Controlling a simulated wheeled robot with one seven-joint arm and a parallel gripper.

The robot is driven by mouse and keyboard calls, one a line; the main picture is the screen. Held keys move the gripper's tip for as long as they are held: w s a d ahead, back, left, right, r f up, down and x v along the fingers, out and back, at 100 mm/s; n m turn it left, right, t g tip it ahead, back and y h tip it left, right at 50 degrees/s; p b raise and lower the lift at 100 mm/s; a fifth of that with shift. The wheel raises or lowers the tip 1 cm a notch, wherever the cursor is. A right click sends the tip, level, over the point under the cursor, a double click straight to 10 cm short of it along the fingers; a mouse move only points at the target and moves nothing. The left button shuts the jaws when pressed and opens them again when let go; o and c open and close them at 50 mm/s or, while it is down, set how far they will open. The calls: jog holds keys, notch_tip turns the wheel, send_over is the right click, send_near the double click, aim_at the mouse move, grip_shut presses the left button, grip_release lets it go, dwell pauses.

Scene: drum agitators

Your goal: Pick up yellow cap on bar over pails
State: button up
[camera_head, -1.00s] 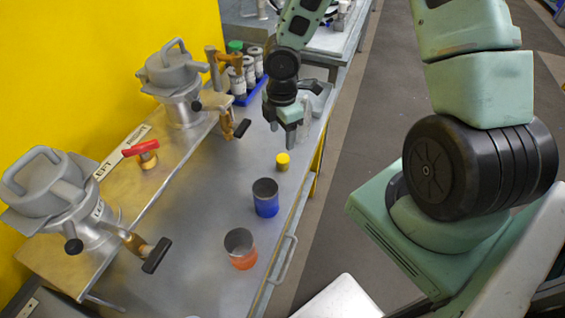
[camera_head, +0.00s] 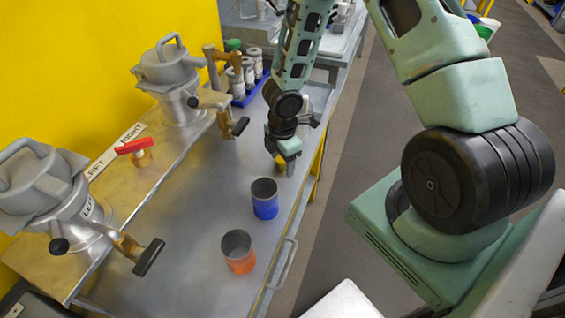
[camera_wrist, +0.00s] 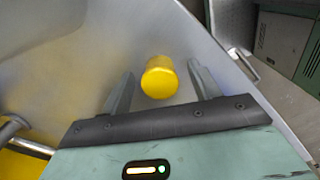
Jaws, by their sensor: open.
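The yellow cap (camera_wrist: 160,78) lies on the grey metal bar top, near its right edge. In the wrist view it sits between and just beyond the two fingertips of my gripper (camera_wrist: 158,80), which is open and empty. In the head view my gripper (camera_head: 284,160) is low over the cap (camera_head: 281,163), and its fingers hide most of it. I cannot tell whether the fingers touch the cap. The blue pail (camera_head: 265,200) and the orange pail (camera_head: 239,253) stand upright in front of the gripper, both open at the top.
Two grey lidded drums (camera_head: 172,75) with black-handled taps stand on the ledge at left, with a red-handled valve (camera_head: 134,147) between them. A blue rack (camera_head: 250,92) of several bottles is at the back. A rail (camera_head: 283,265) runs along the bar's right edge. The bar's middle is clear.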

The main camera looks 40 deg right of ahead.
jog(key=c, duration=1.1)
jog(key=shift+o, duration=0.2)
notch_tip(320, 180, up, 10)
jog(key=p, duration=0.3)
